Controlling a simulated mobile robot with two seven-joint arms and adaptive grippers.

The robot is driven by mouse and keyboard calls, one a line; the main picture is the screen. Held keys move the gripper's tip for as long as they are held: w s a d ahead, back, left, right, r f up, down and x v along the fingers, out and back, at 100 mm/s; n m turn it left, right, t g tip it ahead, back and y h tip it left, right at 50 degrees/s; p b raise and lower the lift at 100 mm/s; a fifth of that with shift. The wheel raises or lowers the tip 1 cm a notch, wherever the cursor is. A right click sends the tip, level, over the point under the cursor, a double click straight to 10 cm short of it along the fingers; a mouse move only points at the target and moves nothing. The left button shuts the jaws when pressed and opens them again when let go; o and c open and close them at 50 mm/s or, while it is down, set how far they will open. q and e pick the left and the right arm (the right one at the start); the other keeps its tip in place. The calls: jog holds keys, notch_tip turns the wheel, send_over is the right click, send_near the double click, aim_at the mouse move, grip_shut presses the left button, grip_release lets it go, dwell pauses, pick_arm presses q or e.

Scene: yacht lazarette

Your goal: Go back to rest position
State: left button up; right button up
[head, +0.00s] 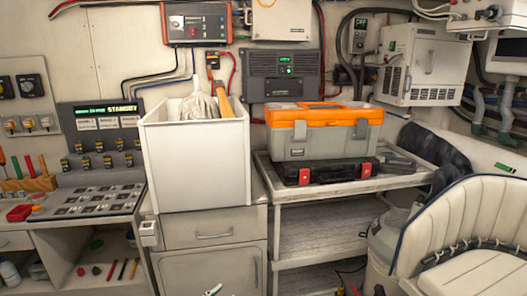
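Neither of my grippers can be made out in the head view, and no arm of mine shows clearly. A white open bin (197,165) stands on the drawer cabinet (212,228) in the middle. A mop head (198,105) and a wooden handle (222,97) stick up out of it. To its right, a grey toolbox with an orange lid (322,130) sits on a flat black case with red latches (325,172). The case lies on the top of a shelf unit (345,205).
A control console (98,165) with buttons and a "STANDBY" display is at the left. Screwdrivers (28,170) stand in a wooden rack beside it. A cream padded seat (470,230) and a grey container (388,240) take up the lower right. The shelf unit's lower shelf looks mostly bare.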

pick_arm(q)
jog(key=s+a+f+n, duration=0.1)
jog(key=s+a+f, duration=0.1)
jog(key=s+f, duration=0.3)
jog(key=s+a+f+n+g+y, duration=0.1)
jog(key=s+f, duration=0.4)
jog(key=s, duration=0.7)
jog(key=s+a+f+n+g+y, duration=0.1)
jog(key=s+a+f+n, duration=0.2)
jog(key=s+a+f, duration=0.2)
jog(key=s, duration=0.3)
jog(key=shift+s+a+f, duration=0.15)
jog(key=shift+a+f, duration=0.05)
jog(key=shift+f, duration=0.15)
jog(key=shift+d, duration=0.1)
